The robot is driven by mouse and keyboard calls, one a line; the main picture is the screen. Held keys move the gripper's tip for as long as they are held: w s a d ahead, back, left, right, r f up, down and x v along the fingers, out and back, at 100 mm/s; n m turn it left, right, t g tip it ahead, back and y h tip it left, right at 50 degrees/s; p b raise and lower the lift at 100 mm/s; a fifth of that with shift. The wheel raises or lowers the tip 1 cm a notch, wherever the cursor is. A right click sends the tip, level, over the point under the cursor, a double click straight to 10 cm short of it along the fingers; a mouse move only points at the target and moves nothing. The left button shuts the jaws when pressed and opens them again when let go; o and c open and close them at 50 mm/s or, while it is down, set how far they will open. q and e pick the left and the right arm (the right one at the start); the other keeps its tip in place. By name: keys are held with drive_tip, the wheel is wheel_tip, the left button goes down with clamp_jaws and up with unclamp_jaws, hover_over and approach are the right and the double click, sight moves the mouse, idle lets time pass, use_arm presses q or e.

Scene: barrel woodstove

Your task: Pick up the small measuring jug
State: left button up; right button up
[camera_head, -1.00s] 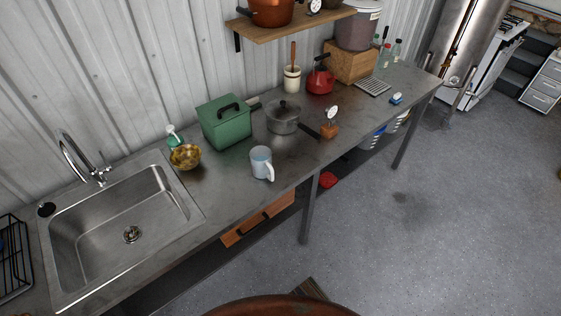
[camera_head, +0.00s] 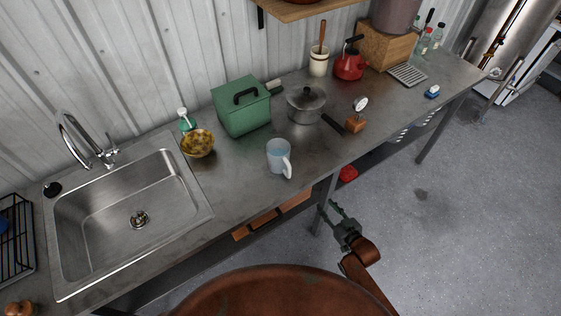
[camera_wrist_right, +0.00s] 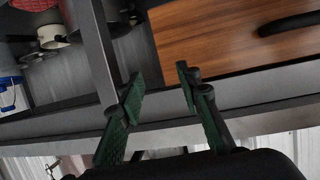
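The small measuring jug (camera_head: 278,157) is light blue-white with a white handle on its right side. It stands upright near the front edge of the metal counter (camera_head: 235,185) in the head view. My right gripper (camera_head: 331,212) is in front of the counter, to the right of the jug and apart from it. In the right wrist view the green fingers of my right gripper (camera_wrist_right: 160,85) are spread with nothing between them. The jug does not show in the right wrist view. My left gripper is not in view.
A lidded saucepan (camera_head: 306,104), a green box (camera_head: 241,106), a patterned bowl (camera_head: 197,143) and a gauge on a wooden block (camera_head: 356,122) stand around the jug. A sink (camera_head: 130,215) is at left. A wooden drawer (camera_wrist_right: 235,35) and a table leg (camera_head: 325,200) are near my right gripper.

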sight(289, 170)
drive_tip(key=a+r+n+y, duration=0.1)
drive_tip(key=a+r, duration=0.3)
drive_tip(key=r, duration=0.2)
drive_tip(key=w+a+r+n+y, duration=0.1)
drive_tip(key=a+r+y, duration=0.1)
drive_tip(key=a+r, duration=0.3)
drive_tip(key=a+r+y, duration=0.2)
drive_tip(key=a+r, duration=0.2)
drive_tip(key=r, duration=0.4)
drive_tip(key=shift+w+a+r+n+t, duration=0.25)
drive_tip(key=shift+a+r+n+t, duration=0.15)
drive_tip(key=x, duration=0.3)
drive_tip(key=shift+w+a, duration=0.1)
drive_tip(key=shift+a, duration=0.05)
drive_tip(key=shift+w+a, duration=0.15)
drive_tip(key=shift+w, duration=0.05)
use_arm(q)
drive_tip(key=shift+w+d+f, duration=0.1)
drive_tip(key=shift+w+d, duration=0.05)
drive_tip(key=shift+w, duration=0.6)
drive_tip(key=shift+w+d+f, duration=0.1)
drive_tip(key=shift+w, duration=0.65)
use_arm(e)
clamp_jaws()
